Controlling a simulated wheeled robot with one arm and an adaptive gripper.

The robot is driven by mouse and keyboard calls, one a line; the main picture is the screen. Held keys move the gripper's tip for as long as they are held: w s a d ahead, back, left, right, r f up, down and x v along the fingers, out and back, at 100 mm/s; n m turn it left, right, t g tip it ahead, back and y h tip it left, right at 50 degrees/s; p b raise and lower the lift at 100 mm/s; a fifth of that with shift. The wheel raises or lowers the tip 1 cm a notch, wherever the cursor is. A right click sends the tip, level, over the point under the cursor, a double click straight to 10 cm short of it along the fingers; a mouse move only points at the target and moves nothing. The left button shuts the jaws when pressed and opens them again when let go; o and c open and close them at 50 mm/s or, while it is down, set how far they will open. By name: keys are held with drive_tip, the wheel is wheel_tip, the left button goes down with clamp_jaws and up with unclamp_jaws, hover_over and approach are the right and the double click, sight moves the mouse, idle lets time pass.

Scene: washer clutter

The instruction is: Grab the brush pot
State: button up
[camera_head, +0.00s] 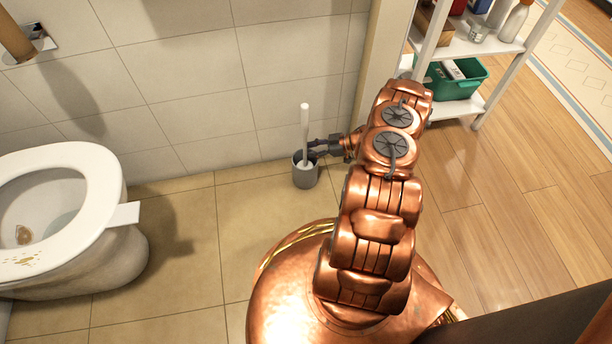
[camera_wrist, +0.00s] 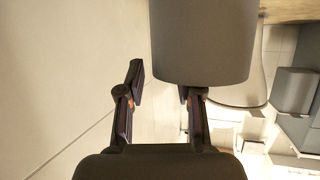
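The brush pot (camera_head: 306,175) is a grey cylinder standing upright on the tiled floor by the wall. A brush with a white handle (camera_head: 305,120) stands in it. My gripper (camera_head: 319,149) is at the pot's upper right side in the head view. In the wrist view, the pot (camera_wrist: 203,42) fills the upper middle, and my gripper (camera_wrist: 160,80) has its two fingers apart with nothing held between them. The pot is offset toward the right finger, and its edge hides that finger's tip. I cannot tell whether they touch.
A white toilet (camera_head: 100,230) stands at the left. The tiled wall (camera_head: 200,80) is close behind the pot. A white shelf (camera_head: 480,45) with a green bin (camera_head: 455,85) stands at the upper right. Tiled floor left of the pot is clear.

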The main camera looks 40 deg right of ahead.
clamp_jaws()
drive_tip(key=shift+s, duration=0.1)
idle(0.7)
